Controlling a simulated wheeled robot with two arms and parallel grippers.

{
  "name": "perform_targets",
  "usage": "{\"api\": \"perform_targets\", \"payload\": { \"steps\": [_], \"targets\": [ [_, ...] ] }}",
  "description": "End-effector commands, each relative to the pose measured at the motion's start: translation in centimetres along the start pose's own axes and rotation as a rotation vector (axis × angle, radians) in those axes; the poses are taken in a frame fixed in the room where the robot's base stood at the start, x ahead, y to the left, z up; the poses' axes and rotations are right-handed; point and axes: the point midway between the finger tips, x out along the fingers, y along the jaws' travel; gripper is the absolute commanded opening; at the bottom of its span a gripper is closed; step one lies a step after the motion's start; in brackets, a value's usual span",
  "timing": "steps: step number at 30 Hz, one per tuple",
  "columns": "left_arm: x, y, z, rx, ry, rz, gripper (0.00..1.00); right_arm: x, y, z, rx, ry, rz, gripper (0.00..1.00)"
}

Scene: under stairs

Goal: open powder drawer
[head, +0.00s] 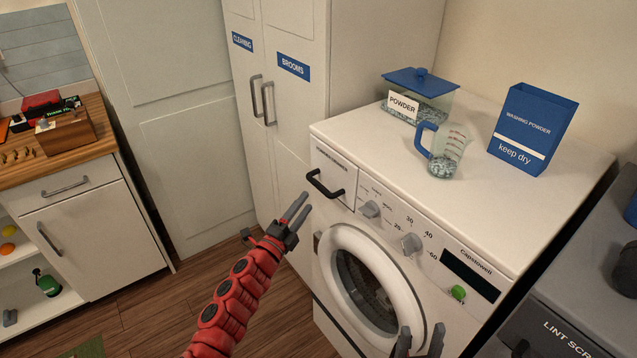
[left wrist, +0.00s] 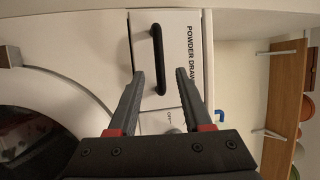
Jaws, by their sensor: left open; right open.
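The powder drawer (head: 337,168) is a white front at the upper left of the washing machine (head: 480,215), and it looks closed. Its black bar handle (head: 325,184) stands out from the front. My left gripper (head: 299,205) is open, just left of and below the handle in the head view. In the left wrist view the drawer front (left wrist: 180,50) carries its label, and the black handle (left wrist: 158,60) lies ahead of and between the open fingers (left wrist: 160,80). I cannot tell whether they touch it. My right gripper (head: 420,340) is open and empty at the bottom edge, before the machine.
A powder box (head: 425,92), a measuring jug (head: 444,152) and a blue washing powder carton (head: 533,130) stand on the machine. A tall cabinet (head: 290,100) is behind left. A dark grey appliance (head: 590,290) stands at right. The floor at left is open.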

Motion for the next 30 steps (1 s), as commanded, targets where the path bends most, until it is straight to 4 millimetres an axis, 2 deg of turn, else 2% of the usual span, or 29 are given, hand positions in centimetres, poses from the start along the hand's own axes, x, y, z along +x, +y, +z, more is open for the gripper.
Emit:
{"api": "perform_targets", "payload": {
  "steps": [3,9,15,21,30],
  "targets": [
    [2.0,-0.2,0.0,-0.001,-0.002,0.000,0.50,0.7,0.0,-0.1,0.000,0.000,0.000,0.50],
    [4.7,-0.3,0.0,-0.001,-0.002,-0.002,0.50,1.3,0.1,-0.2,0.000,0.000,0.000,0.50],
    [6.7,-0.1,0.3,0.000,-0.006,-0.001,0.50,1.6,0.1,-0.3,0.000,0.000,0.000,0.50],
    [7.7,0.0,0.0,-0.001,0.000,-0.001,0.50,1.8,0.1,-0.3,0.000,0.000,0.000,0.50],
    [7.9,0.1,-0.1,0.000,0.001,0.000,0.50,1.8,0.1,-0.3,0.000,0.000,0.000,0.50]
  ]
}}
